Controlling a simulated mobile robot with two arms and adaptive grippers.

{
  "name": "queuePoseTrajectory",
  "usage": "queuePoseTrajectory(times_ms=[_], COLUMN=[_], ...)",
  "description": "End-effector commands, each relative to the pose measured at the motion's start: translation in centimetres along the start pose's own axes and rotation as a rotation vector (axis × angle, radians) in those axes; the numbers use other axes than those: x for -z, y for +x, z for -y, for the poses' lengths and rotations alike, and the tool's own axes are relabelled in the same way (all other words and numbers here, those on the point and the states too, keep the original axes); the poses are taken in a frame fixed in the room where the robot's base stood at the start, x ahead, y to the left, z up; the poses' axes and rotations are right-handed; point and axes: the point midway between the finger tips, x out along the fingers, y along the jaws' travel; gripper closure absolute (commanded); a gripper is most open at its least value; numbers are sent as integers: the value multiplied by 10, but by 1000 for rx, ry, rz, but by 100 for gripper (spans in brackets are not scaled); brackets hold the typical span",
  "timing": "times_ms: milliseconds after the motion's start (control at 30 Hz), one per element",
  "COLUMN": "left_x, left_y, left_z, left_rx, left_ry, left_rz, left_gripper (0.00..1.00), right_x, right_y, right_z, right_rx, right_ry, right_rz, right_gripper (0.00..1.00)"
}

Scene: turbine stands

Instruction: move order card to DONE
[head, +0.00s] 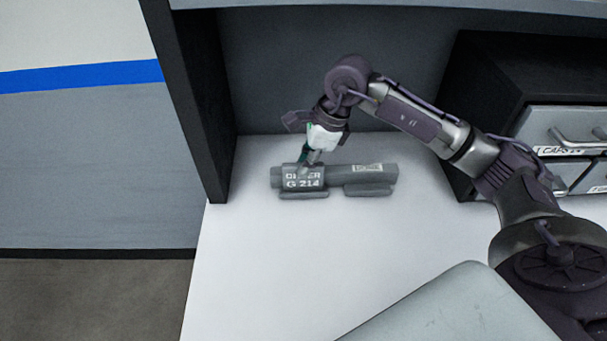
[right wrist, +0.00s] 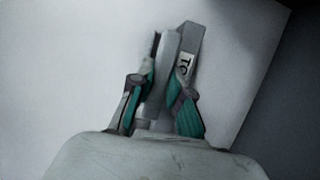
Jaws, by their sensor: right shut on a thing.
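No order card and no place marked DONE can be made out in either view. My right gripper (head: 307,165) reaches down onto the left part of a grey tool-like block (head: 345,176) lettered G 214, lying on the white worktop. In the right wrist view the teal-padded fingers of the gripper (right wrist: 163,80) are closed around part of the grey block (right wrist: 191,38), whose small white label shows beside the right finger. The fingers partly cover the upper line of lettering. My left gripper is not in view.
A dark cabinet with grey labelled drawers (head: 565,125) stands at the right. A dark upright panel (head: 195,100) bounds the left of the white worktop (head: 250,260). The worktop in front of the block is clear.

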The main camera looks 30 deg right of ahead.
Motion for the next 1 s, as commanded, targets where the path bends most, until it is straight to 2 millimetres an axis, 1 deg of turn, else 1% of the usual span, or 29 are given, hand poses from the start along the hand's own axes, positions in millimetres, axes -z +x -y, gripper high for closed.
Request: queuePoseTrajectory(times_ms=[567,800,1000], left_x=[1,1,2], left_y=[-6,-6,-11], left_z=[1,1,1], left_rx=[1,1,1], left_ry=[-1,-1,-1], left_rz=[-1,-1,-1], left_gripper=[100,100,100], right_x=[-4,-5,-8], right_y=[-12,-12,-21], right_z=[0,0,0], right_rx=[0,0,1], right_ry=[0,0,0], right_rz=[1,0,1], right_gripper=[100,100,100])
